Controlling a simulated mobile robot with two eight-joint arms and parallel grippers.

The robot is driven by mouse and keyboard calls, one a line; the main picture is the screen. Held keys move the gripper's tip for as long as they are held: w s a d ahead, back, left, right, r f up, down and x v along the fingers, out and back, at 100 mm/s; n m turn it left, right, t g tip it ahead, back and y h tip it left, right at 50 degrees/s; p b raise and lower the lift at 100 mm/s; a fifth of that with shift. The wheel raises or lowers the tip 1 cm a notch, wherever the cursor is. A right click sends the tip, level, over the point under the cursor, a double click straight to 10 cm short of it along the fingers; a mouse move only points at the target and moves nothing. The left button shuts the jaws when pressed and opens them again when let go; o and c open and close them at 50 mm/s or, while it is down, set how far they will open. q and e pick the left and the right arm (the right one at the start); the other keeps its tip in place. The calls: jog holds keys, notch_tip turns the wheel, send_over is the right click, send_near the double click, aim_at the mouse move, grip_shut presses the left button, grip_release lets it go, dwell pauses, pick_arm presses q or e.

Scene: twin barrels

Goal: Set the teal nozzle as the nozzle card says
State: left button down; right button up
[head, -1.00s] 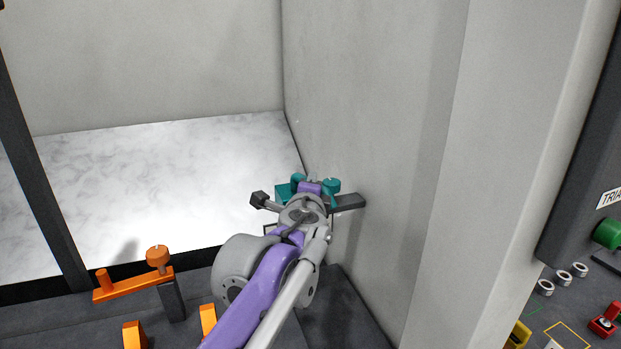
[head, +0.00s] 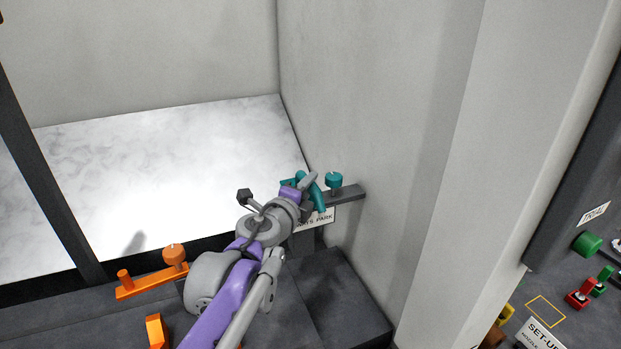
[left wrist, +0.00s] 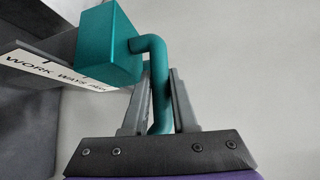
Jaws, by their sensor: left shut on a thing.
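The teal nozzle, a block with a bent handle (head: 318,200), is at the dark bracket on the right wall in the head view. In the left wrist view the teal block (left wrist: 108,45) is at upper left and its handle (left wrist: 158,95) runs down between the fingers. My left gripper (head: 307,186) is shut on this handle. A round teal knob (head: 334,180) stands just right of it on the bracket. A white card (head: 540,333) reading "SET-UP" and, in small print, apparently "NOZZLE" is cut off at bottom right. My right gripper is not in view.
A label (left wrist: 55,70) reading "WORK WAYS PARK" is below the teal parts. An orange lever with a knob (head: 174,255) is at lower left. A tall grey wall edge (head: 480,170) separates the bay from a panel with a green button (head: 587,244). The pale bay floor (head: 160,170) is clear.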

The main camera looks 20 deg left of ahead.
pick_arm(q)
jog(key=shift+h, duration=0.3)
jog(key=c, duration=1)
grip_release()
jog(key=shift+s, duration=0.1)
jog(key=s+a+r, duration=0.1)
jog(key=s, duration=0.9)
jog(key=shift+s+a+r+b, duration=0.2)
jog(key=shift+s+b, duration=0.1)
jog(key=shift+b, duration=0.15)
jog(key=shift+f, duration=0.1)
